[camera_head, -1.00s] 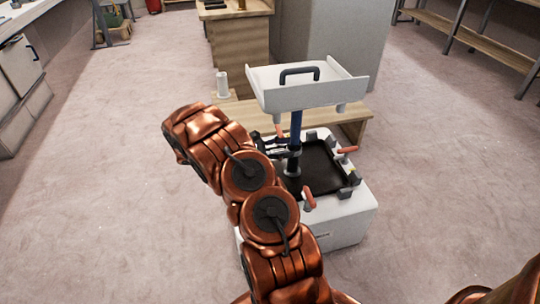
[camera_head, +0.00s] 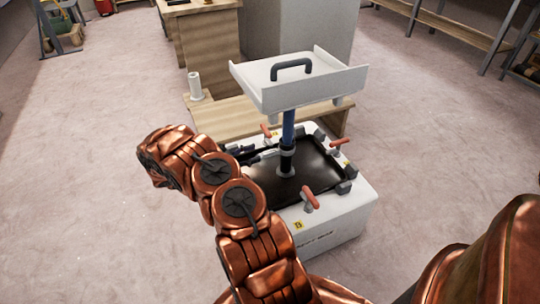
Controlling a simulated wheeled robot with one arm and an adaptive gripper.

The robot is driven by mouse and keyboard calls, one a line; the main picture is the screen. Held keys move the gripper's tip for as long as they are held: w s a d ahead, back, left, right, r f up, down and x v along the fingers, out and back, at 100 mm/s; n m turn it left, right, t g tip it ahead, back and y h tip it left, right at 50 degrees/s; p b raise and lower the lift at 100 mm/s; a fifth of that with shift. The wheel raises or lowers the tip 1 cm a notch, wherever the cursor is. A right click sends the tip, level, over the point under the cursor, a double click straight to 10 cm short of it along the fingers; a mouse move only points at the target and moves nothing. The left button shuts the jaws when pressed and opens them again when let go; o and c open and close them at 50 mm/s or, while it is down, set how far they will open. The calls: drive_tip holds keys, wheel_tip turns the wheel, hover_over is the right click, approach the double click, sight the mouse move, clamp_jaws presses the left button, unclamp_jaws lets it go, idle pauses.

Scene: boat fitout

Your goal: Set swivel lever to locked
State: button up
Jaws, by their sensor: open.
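A white box-shaped base (camera_head: 340,215) has a dark recessed top (camera_head: 305,165) with a post (camera_head: 288,130) rising from it, blue above and black below. The post carries a white tray-like top (camera_head: 315,88) with a black handle. Red-orange handled levers stand around the base's rim: one at the front (camera_head: 310,198), one at the right (camera_head: 338,143), one at the back (camera_head: 269,131). I cannot tell which part is the swivel lever. My gripper (camera_head: 256,155) is open, left of the post. A small pale piece lies between it and the post; contact is unclear.
A low wooden bench (camera_head: 225,116) stands behind the base, with a white cylinder (camera_head: 195,86) at its left. A wooden cabinet (camera_head: 210,45) and a grey cabinet (camera_head: 295,30) are farther back. The carpet (camera_head: 85,180) at left is clear.

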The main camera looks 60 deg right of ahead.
sight(267, 155)
drive_tip(key=s+d+f, duration=0.1)
drive_tip(key=s+d+b, duration=0.1)
drive_tip(key=d, duration=0.1)
drive_tip(key=s+d+f, duration=0.1)
drive_tip(key=shift+s+d+f+b, duration=0.25)
drive_tip(key=shift+d+f+b, duration=0.1)
drive_tip(key=shift+d, duration=0.05)
drive_tip(key=shift+x, duration=0.85)
drive_tip(key=shift+c, duration=0.5)
clamp_jaws()
